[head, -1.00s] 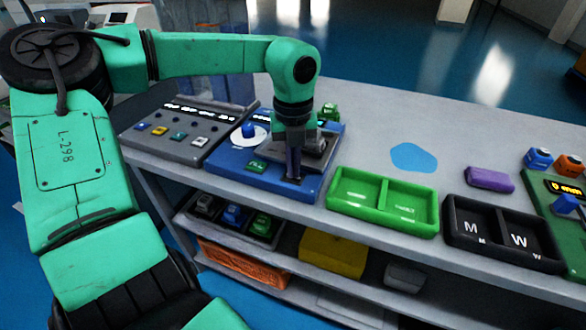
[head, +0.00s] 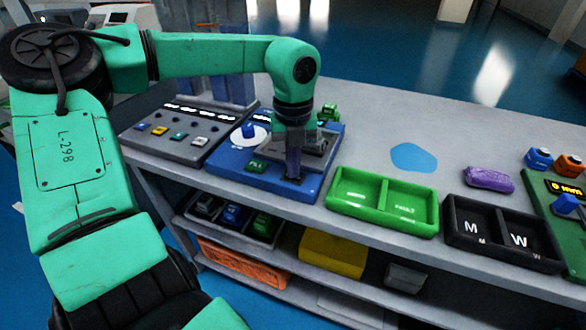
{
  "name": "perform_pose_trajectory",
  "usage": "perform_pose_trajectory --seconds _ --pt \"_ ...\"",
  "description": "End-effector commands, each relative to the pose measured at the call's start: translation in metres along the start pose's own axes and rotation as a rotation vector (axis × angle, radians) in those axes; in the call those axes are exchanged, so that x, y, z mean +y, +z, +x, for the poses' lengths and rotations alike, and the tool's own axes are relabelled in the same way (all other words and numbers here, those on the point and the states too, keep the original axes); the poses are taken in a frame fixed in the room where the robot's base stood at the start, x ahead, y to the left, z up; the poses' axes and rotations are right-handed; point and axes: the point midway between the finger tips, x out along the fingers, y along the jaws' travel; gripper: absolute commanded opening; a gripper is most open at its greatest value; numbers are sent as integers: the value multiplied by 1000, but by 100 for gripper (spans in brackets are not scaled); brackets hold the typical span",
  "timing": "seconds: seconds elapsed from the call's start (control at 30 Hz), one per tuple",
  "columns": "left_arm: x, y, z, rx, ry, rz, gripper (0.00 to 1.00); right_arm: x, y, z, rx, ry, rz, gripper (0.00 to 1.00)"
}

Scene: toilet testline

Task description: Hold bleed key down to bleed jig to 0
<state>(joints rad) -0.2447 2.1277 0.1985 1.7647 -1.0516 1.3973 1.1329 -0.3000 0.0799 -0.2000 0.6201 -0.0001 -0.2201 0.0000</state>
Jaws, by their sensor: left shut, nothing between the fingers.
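The blue jig (head: 225,160) sits on the grey bench, left of the middle. It has a blue knob (head: 249,130) on a white disc, a green key (head: 256,166) near its front edge and a dark grey plate (head: 315,145) at its right. My left gripper (head: 292,177) is shut and empty, pointing straight down at the front right of the jig. Its fingertips reach down to a small dark spot there; the key under them is hidden, and I cannot tell whether it is pressed. The jig's display is mostly hidden behind my arm. My right gripper is not in view.
A grey panel (head: 178,135) with coloured buttons stands left of the jig. A green two-part tray (head: 383,200) and a black tray marked M and W (head: 502,232) lie to the right. A purple block (head: 489,179) lies behind the black tray. Bins fill the shelf below.

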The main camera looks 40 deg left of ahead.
Motion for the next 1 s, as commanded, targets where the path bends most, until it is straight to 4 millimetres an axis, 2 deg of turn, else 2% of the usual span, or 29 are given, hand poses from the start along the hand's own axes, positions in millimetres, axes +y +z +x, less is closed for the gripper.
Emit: perform_pose_trajectory --seconds 0.17,0.6,1.0 --pt "0 0 -7 0 1 0 0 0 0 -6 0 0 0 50" --pt "0 0 -63 -1 1 0 0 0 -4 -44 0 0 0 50" --pt "0 0 -64 0 0 0 0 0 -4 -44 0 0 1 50"
